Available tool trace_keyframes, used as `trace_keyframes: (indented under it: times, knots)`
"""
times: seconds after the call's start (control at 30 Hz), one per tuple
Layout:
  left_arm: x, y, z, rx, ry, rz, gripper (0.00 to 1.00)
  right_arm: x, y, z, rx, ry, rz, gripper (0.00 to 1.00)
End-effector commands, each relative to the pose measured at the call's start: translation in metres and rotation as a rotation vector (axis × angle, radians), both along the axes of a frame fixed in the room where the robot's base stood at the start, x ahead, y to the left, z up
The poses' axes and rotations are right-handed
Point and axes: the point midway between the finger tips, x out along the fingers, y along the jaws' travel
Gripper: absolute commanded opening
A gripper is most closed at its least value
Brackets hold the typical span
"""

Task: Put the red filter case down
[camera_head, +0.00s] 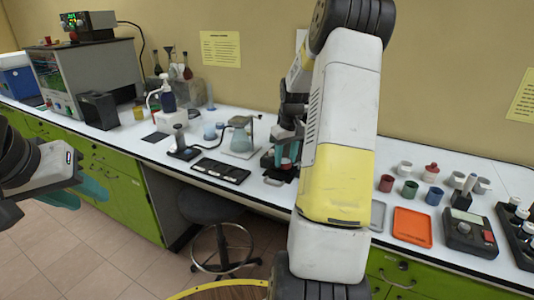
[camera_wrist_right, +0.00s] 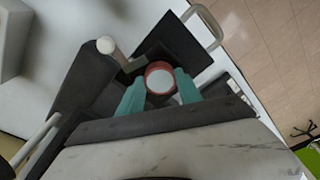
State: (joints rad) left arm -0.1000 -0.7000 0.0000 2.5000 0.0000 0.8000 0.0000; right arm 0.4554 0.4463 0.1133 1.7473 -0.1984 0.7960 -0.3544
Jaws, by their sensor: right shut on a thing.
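The red filter case (camera_wrist_right: 151,79) shows in the right wrist view as a red ring around a pale, round middle. It sits between the two teal fingertips of my right gripper (camera_wrist_right: 161,77), which is shut on it. A dark device (camera_wrist_right: 178,38) lies directly behind the case, and I cannot tell whether the case touches it. In the head view my right gripper (camera_head: 286,154) is low over the bench, partly hidden by my arm, with a bit of red near the fingers. My left gripper (camera_head: 80,192) is open and empty in front of the green cabinets.
A black tray (camera_head: 221,170) and a flask stand (camera_head: 240,137) are left of my right gripper. Right of my arm are an orange tray (camera_head: 412,226), several small coloured cups, and a grey meter (camera_head: 469,233). A stool (camera_head: 213,207) stands below the bench.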

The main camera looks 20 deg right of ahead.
Motion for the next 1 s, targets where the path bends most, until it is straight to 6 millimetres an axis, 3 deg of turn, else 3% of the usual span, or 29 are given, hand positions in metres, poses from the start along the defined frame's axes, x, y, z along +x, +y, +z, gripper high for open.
trace_keyframes:
  times: [0.2, 0.23, 0.33, 0.73, 1.0]
  knots:
    - [0.0, 0.0, 0.0, 0.0, 0.0, 0.0, 0.36, 0.0, 0.0, -0.003, 0.0, 0.0, 0.0, 0.04]
    - [0.0, 0.0, 0.0, 0.0, 0.0, 0.0, 0.36, 0.0, 0.0, -0.003, 0.0, 0.0, -0.001, 0.44]
    - [0.0, 0.0, 0.0, 0.0, 0.0, 0.0, 0.36, 0.0, 0.0, -0.003, 0.0, 0.0, -0.001, 0.63]
    - [0.0, 0.0, 0.0, 0.0, 0.0, 0.0, 0.36, 0.0, 0.0, 0.003, -0.001, -0.001, -0.001, 0.64]
    - [0.0, 0.0, 0.0, 0.0, 0.0, 0.0, 0.36, -0.005, -0.001, 0.052, -0.002, -0.005, -0.002, 0.64]
